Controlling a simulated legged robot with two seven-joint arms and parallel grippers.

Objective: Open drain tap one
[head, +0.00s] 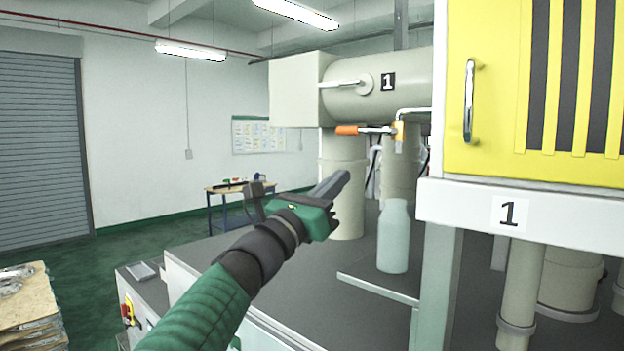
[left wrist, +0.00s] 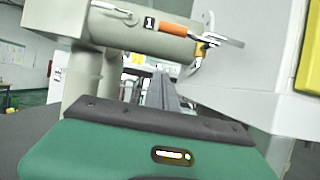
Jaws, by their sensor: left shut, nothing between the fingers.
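The drain tap one has an orange-handled lever (head: 347,129) and a brass body (head: 398,133), below the beige horizontal tank marked 1 (head: 400,88). The lever lies level, its orange grip pointing left. In the left wrist view the orange handle (left wrist: 174,50) and the brass body (left wrist: 203,50) show ahead of the fingers. My left gripper (head: 333,184) is shut and empty, below and a little left of the handle, apart from it. My right gripper is not in view.
A pale bottle (head: 394,237) stands on the dark bench top below the tap. A yellow cabinet door (head: 500,90) with a chrome handle is at the right, over a white ledge marked 1 (head: 520,218). Beige vertical pipes (head: 345,185) stand behind my gripper.

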